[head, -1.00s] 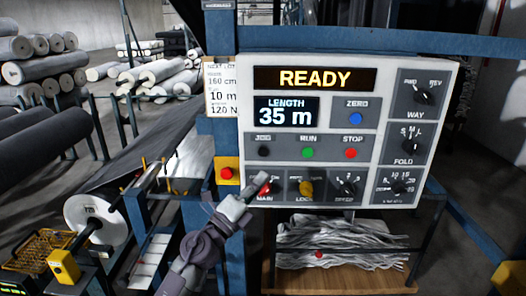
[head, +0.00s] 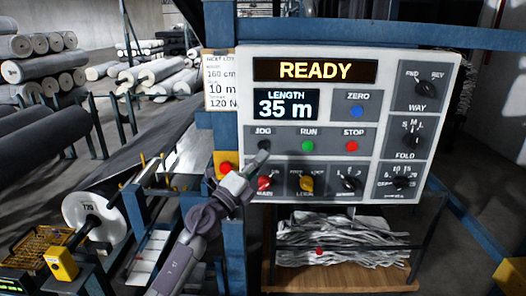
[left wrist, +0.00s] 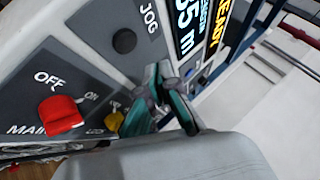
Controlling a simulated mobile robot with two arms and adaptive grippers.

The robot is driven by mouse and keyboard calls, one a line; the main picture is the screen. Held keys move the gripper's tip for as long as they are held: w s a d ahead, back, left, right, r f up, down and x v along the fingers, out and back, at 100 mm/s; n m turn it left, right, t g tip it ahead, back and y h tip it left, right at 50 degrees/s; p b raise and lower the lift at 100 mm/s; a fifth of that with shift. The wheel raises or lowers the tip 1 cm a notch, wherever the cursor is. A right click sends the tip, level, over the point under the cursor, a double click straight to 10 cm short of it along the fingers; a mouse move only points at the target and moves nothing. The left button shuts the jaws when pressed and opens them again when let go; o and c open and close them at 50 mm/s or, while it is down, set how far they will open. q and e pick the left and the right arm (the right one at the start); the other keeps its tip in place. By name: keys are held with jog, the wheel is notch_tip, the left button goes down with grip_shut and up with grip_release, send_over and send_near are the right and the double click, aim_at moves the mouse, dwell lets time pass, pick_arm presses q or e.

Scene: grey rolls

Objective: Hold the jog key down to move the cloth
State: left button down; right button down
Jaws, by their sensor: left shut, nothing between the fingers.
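The black jog key (head: 264,146) sits under the word JOG on the white control panel (head: 390,55). It also shows in the left wrist view (left wrist: 124,40), uncovered by the fingers. My left gripper (head: 259,160) is shut and empty, its tips just below the key in the head view. In the left wrist view, the fingertips (left wrist: 158,72) appear to the lower right of the key, with a visible gap in the picture. The display (head: 315,70) reads READY and the length display (head: 286,104) reads 35 m. The cloth (head: 130,140) lies dark at left. My right gripper is out of view.
The green RUN key (head: 308,146) and red STOP key (head: 352,146) are right of jog. The red main knob (head: 264,183) and yellow lock knob (head: 307,184) are close below the fingers. A red button (head: 226,168) on yellow is at the panel's left.

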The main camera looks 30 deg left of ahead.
aim_at(263, 145)
pick_arm(q)
jog(key=shift+w+a+b, duration=0.25)
jog(key=shift+w+a, duration=0.2)
jog(key=shift+w, duration=0.25)
jog(key=shift+w+a+b, duration=0.25)
jog(key=shift+w+a, duration=0.15)
jog(key=shift+w, duration=0.25)
jog(key=shift+w, duration=0.15)
dwell(0.4)
jog(key=shift+w+a, duration=0.2)
jog(key=shift+w, duration=0.05)
jog(key=shift+w+a+b, duration=0.2)
jog(key=shift+w+b, duration=0.1)
jog(key=shift+b, duration=0.05)
dwell(5.5)
